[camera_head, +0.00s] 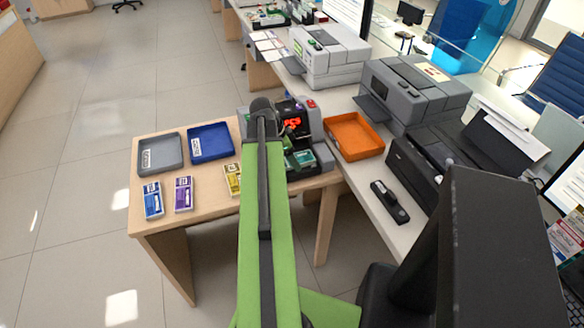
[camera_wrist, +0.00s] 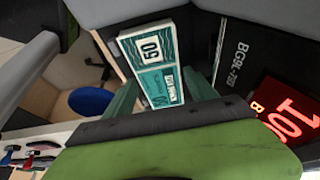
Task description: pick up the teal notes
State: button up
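The teal notes (camera_head: 302,158) lie in the front tray of a grey note-counting machine (camera_head: 311,118). In the wrist view the teal notes (camera_wrist: 148,50) are a banded stack marked 50, in a grey pocket of the machine. My gripper (camera_wrist: 160,88) is open, its two dark green fingers apart, one on each side of the near end of the stack. I cannot tell whether the fingers touch the notes. In the head view my green arm covers the gripper and part of the machine.
A grey tray (camera_head: 160,154), a blue tray (camera_head: 210,142), blue notes (camera_head: 153,200), purple notes (camera_head: 184,194) and yellow notes (camera_head: 232,179) are on the wooden desk (camera_head: 150,225). An orange tray (camera_head: 353,137) and grey machines stand right. The machine's red display (camera_wrist: 285,115) is close by.

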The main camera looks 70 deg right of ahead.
jog(key=shift+r, duration=0.1)
jog(key=c, duration=1.3)
